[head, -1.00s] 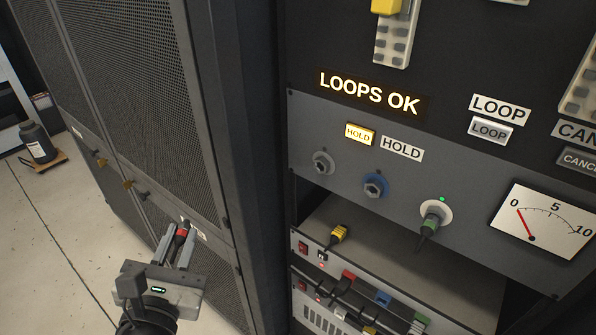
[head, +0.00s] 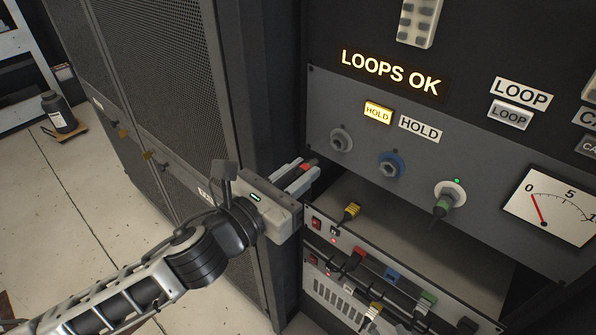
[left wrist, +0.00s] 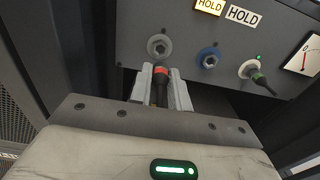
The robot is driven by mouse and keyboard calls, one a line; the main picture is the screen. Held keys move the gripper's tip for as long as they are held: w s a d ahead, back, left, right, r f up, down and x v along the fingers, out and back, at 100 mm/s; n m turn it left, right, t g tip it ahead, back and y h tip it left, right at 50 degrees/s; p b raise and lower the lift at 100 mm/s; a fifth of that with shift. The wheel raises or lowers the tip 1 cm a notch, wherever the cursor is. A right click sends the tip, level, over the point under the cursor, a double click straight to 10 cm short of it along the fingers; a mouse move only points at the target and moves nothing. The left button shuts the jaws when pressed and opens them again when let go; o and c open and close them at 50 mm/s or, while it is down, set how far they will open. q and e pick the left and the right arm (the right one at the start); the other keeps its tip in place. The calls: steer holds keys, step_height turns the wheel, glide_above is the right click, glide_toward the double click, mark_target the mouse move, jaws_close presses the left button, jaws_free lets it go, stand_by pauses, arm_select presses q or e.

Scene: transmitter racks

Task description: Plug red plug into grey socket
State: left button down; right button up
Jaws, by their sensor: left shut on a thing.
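The red plug (head: 309,165) is held between the fingers of my left gripper (head: 301,176), which is shut on it. In the left wrist view the red plug (left wrist: 161,71) points away from me toward the panel, its dark body between the fingers. The grey socket (head: 341,140) is the leftmost on the grey panel and looks empty. It also shows in the left wrist view (left wrist: 159,46), just above the plug tip. The plug is apart from the socket, lower and to its left in the head view. My right gripper is not in view.
A blue socket (head: 390,165) is empty; a green plug (head: 441,207) sits in the socket right of it. A yellow plug (head: 351,211) lies on the shelf below. A mesh cabinet (head: 165,90) stands left.

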mark_target(316, 160)
stand_by(0.3)
arm_select(q)
steer(key=shift+b+x, duration=0.3)
steer(key=shift+x, duration=1.8)
steer(key=shift+w+d, duration=0.4)
steer(key=shift+w, duration=0.2)
steer(key=shift+p, duration=0.65)
steer(key=shift+w+d, duration=0.25)
steer(key=shift+w, duration=0.1)
stand_by(0.7)
steer(key=c, duration=1.2)
jaws_free()
steer(key=shift+c, duration=0.2)
